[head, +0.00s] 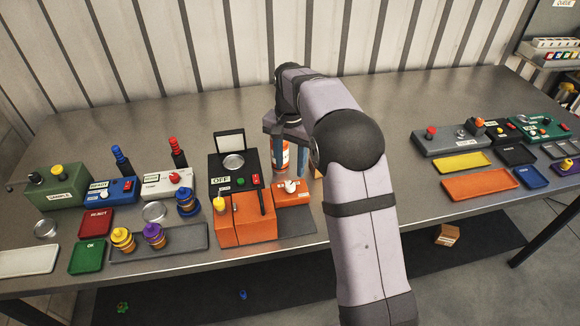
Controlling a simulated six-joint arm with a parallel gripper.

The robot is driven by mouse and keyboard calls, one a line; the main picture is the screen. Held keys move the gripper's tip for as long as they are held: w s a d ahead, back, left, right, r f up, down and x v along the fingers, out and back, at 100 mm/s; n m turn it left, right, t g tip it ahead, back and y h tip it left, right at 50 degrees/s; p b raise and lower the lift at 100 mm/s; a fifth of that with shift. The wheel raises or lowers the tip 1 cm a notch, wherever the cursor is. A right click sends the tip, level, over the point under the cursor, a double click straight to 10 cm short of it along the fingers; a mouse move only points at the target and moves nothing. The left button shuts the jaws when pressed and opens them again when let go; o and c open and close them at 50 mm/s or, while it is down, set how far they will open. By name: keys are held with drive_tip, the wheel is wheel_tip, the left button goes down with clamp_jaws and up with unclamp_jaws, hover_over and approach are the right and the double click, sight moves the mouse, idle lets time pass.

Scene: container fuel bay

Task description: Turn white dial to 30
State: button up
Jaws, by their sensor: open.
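The white dial (291,186) sits on top of a small orange box (292,198) near the middle of the table. Its pointer direction and scale marks are too small to read. My gripper (285,160) points down behind the dial in the picture, with its two blue-grey fingers apart. An orange and white can (281,155) shows between or behind the fingers; I cannot tell which. I see no contact between the fingers and the dial.
Several coloured control boxes, dishes and trays fill the table's left side. More boxes and trays, including an orange tray (480,185), lie right. The table's back is mostly clear.

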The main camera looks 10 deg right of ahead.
sight(290, 185)
drive_tip(key=n, duration=0.4)
drive_tip(key=shift+f+n+p, duration=0.1)
drive_tip(key=shift+n+p, duration=0.2)
drive_tip(key=shift+n, duration=0.1)
drive_tip(key=shift+f+p, duration=1.25)
drive_tip(key=shift+f, duration=2.4)
